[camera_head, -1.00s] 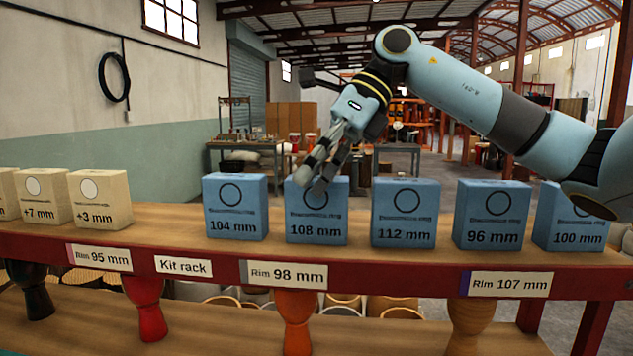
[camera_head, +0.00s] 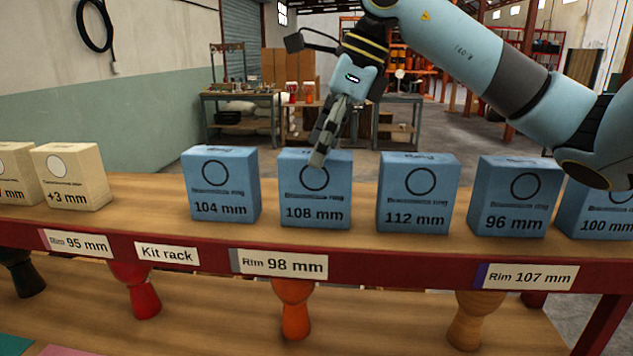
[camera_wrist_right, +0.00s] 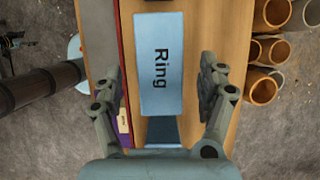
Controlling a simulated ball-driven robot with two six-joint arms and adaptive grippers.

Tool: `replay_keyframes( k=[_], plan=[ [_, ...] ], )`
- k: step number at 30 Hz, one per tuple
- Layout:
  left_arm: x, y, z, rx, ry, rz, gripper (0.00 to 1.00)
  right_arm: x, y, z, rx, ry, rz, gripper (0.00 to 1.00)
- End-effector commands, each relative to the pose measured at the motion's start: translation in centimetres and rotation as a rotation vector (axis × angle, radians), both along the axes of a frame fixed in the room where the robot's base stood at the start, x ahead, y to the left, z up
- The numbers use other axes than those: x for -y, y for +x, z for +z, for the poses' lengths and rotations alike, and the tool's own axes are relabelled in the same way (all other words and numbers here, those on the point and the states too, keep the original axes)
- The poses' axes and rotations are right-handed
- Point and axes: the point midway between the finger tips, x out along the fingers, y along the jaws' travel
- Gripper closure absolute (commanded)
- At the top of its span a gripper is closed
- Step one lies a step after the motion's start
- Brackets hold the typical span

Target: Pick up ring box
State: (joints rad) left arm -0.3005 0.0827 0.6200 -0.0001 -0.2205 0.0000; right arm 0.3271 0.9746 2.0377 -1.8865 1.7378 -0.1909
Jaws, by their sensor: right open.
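Several blue ring boxes stand in a row on the wooden shelf top: 104 mm (camera_head: 222,187), 108 mm (camera_head: 315,198), 112 mm (camera_head: 418,195), 96 mm (camera_head: 514,198) and 100 mm (camera_head: 598,208). My right gripper (camera_head: 322,148) is over the 108 mm box, its fingers pointing down and covering part of its upper front in the head view. In the right wrist view, a blue box top marked "Ring" (camera_wrist_right: 159,64) lies ahead between the open fingers of my right gripper (camera_wrist_right: 165,82). The gripper holds nothing. My left gripper is out of view.
Cream boxes, including +3 mm (camera_head: 70,178), stand at the left of the shelf (camera_head: 150,195). Goblet drums, including a red one (camera_head: 138,290) and an orange one (camera_head: 292,305), stand on the lower shelf below. Bare wood separates the boxes.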

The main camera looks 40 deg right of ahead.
Motion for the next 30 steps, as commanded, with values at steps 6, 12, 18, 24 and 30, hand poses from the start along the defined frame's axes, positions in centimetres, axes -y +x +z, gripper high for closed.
replay_keyframes(
  k=[6, 12, 18, 24, 30],
  plan=[
    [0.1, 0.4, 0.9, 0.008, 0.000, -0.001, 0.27, -0.6, 0.8, -2.2, 0.000, 0.003, 0.001, 0.25],
    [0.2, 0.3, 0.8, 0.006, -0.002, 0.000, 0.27, -0.5, 0.9, -2.4, 0.002, 0.000, 0.001, 0.25],
    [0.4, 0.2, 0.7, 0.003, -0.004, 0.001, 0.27, -0.5, 0.9, -2.4, 0.001, 0.000, 0.001, 0.25],
    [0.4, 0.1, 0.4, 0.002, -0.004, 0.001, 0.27, -0.5, 0.9, -2.6, 0.001, 0.000, 0.001, 0.25],
    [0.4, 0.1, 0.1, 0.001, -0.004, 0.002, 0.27, -0.5, 0.9, -2.8, 0.001, 0.000, 0.001, 0.25]
  ],
)
